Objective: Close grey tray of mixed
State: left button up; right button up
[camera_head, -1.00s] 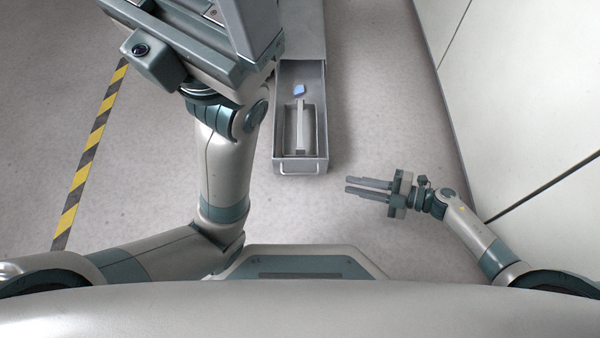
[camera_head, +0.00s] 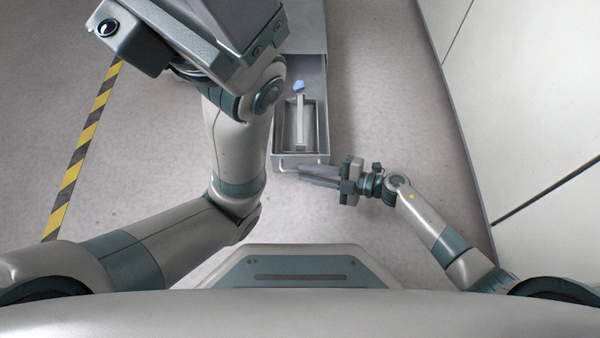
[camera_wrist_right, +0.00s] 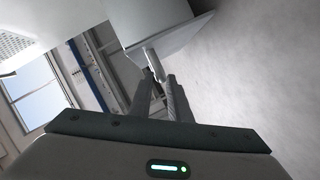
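The grey tray (camera_head: 323,110) is an open, drawer-like box pulled out toward me from a grey unit at the top of the head view. It holds a small blue piece and a long pale bar. Its bar handle (camera_head: 285,166) is on the near face and also shows in the right wrist view (camera_wrist_right: 153,67). My right gripper (camera_head: 305,171) is at the handle, with its fingers pointing left. In the wrist view its fingers are apart, with the handle at their tips; contact is unclear. My left gripper (camera_head: 235,20) is large at upper left, its fingertips not clearly visible.
The grey unit (camera_head: 305,25) stands behind the tray. A pale wall or cabinet (camera_head: 530,100) runs along the right. Yellow-black floor tape (camera_head: 80,155) lies at left. The floor between the tray and the right wall is clear.

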jog(key=shift+w+a+f, duration=0.2)
jog(key=shift+a+f, duration=0.05)
jog(key=shift+a, duration=0.4)
jog(key=shift+w+a+b, duration=0.3)
jog(key=shift+a+b, duration=0.1)
jog(key=shift+a, duration=0.3)
grip_shut()
